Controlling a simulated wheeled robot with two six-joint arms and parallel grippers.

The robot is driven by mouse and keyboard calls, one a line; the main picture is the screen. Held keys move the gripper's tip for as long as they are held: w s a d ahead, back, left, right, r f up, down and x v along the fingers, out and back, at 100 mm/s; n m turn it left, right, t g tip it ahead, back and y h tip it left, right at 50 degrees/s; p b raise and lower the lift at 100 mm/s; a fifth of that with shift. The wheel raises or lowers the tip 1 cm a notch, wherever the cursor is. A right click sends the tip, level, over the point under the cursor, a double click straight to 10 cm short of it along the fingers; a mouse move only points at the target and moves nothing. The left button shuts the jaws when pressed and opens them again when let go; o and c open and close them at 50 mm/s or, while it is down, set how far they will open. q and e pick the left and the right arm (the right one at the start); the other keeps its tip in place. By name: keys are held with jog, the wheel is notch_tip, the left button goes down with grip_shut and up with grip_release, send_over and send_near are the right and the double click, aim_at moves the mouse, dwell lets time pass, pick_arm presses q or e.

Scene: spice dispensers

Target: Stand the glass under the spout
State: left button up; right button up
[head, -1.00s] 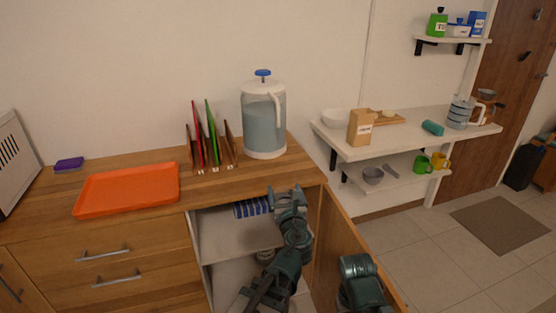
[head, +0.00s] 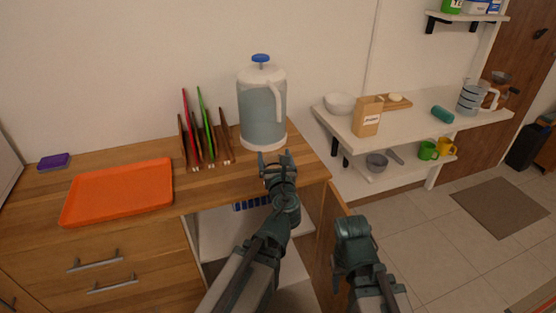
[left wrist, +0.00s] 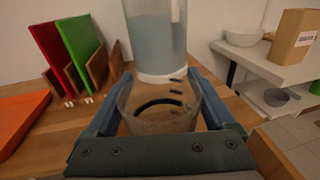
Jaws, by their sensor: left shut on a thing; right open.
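The dispenser (head: 262,112) is a clear jug of bluish liquid with a white base, a blue top knob and a curved white arm on its right side. It stands upright on the wooden counter by the wall. I cannot make out a separate spout. My left gripper (head: 274,158) is just in front of its base, above the counter's front edge. In the left wrist view the left gripper (left wrist: 158,98) is shut on a clear glass (left wrist: 150,122), with the dispenser (left wrist: 155,40) right behind it. My right gripper (head: 352,232) is open, low by the open cabinet door.
A rack with red and green boards (head: 203,130) stands left of the dispenser. An orange tray (head: 118,190) lies further left. The cabinet below is open, its door (head: 337,205) swung out. A white shelf (head: 400,128) holds a carton (head: 367,117). Counter right of the dispenser is clear.

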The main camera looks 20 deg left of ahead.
pick_arm(q)
jog(key=w+a+f+b, duration=0.1)
jog(key=w, duration=0.4)
jog(key=w+a+f+b, duration=0.1)
jog(key=w+f+b, duration=0.1)
jog(key=w, duration=0.3)
jog(key=w+a+f+b, duration=0.1)
jog(key=w+f+b, duration=0.1)
jog(key=w, duration=0.3)
jog(key=shift+w+a, duration=0.15)
jog(key=shift+w, duration=0.15)
jog(key=shift+f, duration=0.2)
jog(key=o, duration=1.3)
jog(key=shift+r, duration=0.2)
jog(key=v, duration=1.2)
jog(key=shift+s+p, duration=0.1)
jog(key=shift+p, duration=0.2)
